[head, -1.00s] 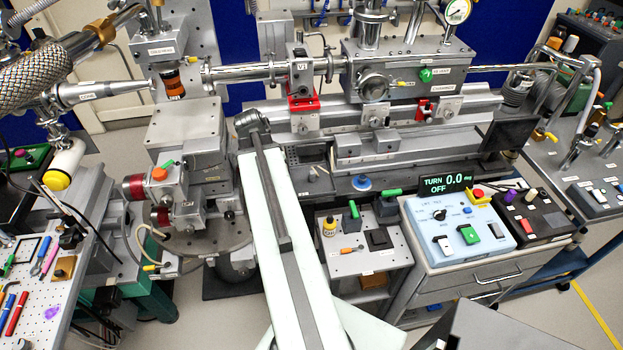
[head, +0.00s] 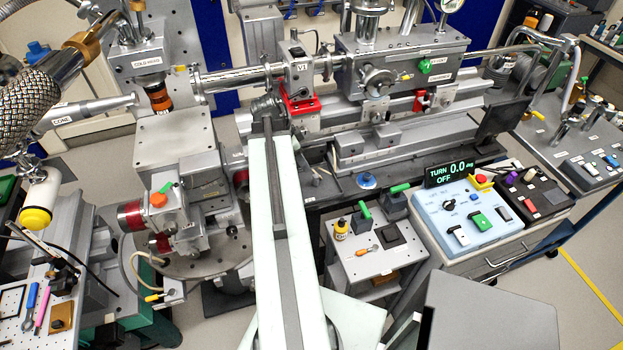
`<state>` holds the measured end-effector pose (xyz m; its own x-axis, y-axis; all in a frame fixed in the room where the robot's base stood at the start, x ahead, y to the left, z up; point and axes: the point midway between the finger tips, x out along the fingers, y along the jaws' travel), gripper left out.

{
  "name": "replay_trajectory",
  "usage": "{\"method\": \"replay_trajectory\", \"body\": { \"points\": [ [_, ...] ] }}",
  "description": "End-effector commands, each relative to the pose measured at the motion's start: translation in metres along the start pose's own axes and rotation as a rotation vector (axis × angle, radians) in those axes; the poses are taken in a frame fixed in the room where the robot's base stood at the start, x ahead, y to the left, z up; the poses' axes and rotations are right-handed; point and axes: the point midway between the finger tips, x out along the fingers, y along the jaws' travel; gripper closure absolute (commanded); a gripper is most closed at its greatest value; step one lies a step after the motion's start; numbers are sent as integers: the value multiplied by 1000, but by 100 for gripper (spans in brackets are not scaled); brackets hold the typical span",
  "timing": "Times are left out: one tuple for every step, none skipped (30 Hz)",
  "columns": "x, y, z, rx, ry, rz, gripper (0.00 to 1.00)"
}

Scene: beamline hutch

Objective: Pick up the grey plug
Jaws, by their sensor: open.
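I cannot make out a grey plug with certainty in the head view. Small pale grey pieces (head: 317,180) lie on the dark ledge under the steel bench, too small to identify. My gripper (head: 262,104) is at the far end of my pale arm, beside the bench and left of the red-based valve block marked V1 (head: 298,72). It is open. Its fingertips are small and blend into the grey metal behind them, and nothing is visibly held.
The rotary stage (head: 168,262) stands left of my arm. A pegboard table (head: 45,315) is at lower left.

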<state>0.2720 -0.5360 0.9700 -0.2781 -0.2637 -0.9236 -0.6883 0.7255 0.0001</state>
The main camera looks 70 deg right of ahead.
Motion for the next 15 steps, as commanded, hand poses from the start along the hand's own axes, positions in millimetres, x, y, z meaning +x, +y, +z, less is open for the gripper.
{"method": "replay_trajectory", "body": {
  "points": [
    [2, 1, -1, 2, 0, 1, 51],
    [4, 1, -1, 4, 0, 2, 51],
    [8, 2, -2, 6, 0, 3, 51],
    [12, 2, -3, 8, 0, 3, 51],
    [17, 2, -3, 9, 0, 4, 51],
    [24, 2, -3, 11, 0, 5, 51],
    [30, 3, -4, 12, 0, 5, 51],
    [37, 3, -4, 14, 0, 6, 51],
    [46, 3, -4, 15, 0, 6, 51],
    [52, 3, -4, 15, 0, 7, 51],
    [59, 3, -5, 16, 0, 7, 51],
    [66, 4, -6, 16, 0, 7, 51],
    [70, 4, -6, 16, 0, 7, 51],
    [73, 4, -7, 16, 0, 7, 51],
    [75, 4, -8, 17, 0, 7, 51]
  ]
}}
